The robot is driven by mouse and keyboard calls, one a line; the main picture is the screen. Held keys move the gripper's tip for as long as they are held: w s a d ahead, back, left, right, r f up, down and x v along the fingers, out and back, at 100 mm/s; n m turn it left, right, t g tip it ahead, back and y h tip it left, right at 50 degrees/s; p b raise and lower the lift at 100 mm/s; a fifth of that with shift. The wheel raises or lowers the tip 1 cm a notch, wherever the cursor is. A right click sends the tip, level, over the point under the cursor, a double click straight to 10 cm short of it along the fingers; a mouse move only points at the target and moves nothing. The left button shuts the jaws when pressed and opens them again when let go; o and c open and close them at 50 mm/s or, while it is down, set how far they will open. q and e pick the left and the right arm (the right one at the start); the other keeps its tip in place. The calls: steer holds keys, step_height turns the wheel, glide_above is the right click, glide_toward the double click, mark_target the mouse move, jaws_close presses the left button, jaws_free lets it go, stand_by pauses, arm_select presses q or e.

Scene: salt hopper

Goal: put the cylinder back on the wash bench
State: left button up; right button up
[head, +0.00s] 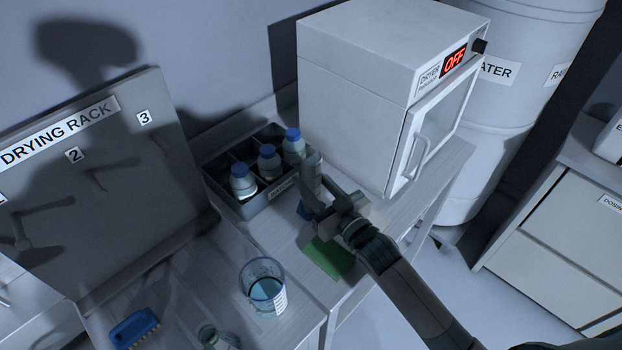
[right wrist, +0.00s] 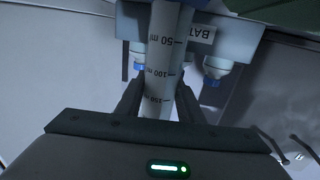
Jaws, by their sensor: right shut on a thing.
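The graduated cylinder (head: 311,176) is clear grey with a blue base, and looks roughly upright over the light bench (head: 268,232). My right gripper (head: 325,205) is shut around it. In the right wrist view the cylinder (right wrist: 163,60) shows black ml marks and sits between the two fingers (right wrist: 158,100). The gripper hides part of it in the head view, and I cannot tell whether its base touches the bench. My left gripper is not in view.
A dark crate (head: 254,209) of blue-capped bottles stands just left of the cylinder. The white dryer (head: 352,95) is behind, right. A green sponge (head: 330,257), beaker (head: 263,285), flask (head: 218,338) and blue brush (head: 135,328) are nearer. The drying rack (head: 120,185) stands left.

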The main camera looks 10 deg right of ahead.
steer(key=shift+f, duration=0.1)
steer(key=o, duration=1.2)
steer(key=shift+s, duration=0.1)
steer(key=shift+s+d, duration=0.15)
steer(key=shift+s, duration=0.1)
steer(key=b+v, duration=0.3)
steer(key=v, duration=0.8)
steer(key=shift+b, duration=0.35)
steer(key=shift+s, duration=0.1)
